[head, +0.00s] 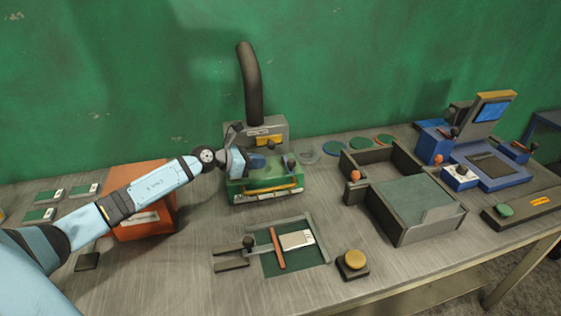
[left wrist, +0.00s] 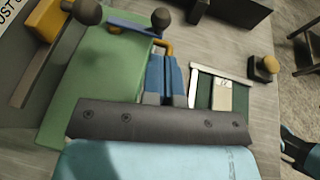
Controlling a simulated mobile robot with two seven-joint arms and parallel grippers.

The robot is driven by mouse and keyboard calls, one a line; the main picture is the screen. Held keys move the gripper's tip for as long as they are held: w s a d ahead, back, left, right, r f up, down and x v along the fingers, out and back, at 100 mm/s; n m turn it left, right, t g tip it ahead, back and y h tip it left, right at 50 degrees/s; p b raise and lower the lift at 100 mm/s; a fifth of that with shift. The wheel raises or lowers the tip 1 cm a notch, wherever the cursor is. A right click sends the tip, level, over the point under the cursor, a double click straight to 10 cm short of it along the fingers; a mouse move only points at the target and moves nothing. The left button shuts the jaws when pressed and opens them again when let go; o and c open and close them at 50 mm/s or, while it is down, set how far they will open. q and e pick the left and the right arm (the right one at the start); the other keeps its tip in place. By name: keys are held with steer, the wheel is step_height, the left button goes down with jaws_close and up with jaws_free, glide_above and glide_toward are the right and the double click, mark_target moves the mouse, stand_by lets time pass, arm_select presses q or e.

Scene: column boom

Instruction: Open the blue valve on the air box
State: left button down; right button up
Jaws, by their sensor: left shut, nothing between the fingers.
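A green box (head: 240,188) stands on the bench in front of a grey unit with a black hose; I cannot tell for certain which of them is the air box. A blue lever bar (left wrist: 133,28) with a dark round knob (left wrist: 161,18) lies along the box top in the left wrist view. My left gripper (head: 259,161) is over the box top, shut and empty. In the left wrist view its blue fingertips (left wrist: 164,60) end close to a yellow-orange bent bar (left wrist: 166,46), below the lever; I cannot tell whether they touch.
The grey unit (head: 272,128) with its black hose (head: 252,85) stands behind the box. An orange box (head: 150,218) lies under my left arm. A framed fixture (head: 322,250) and a yellow-topped button (head: 354,259) are in front. A dark open tray (head: 395,228) is right.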

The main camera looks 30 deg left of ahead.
arm_select(q)
steer(key=p+x, duration=0.1)
steer(key=x, duration=0.7)
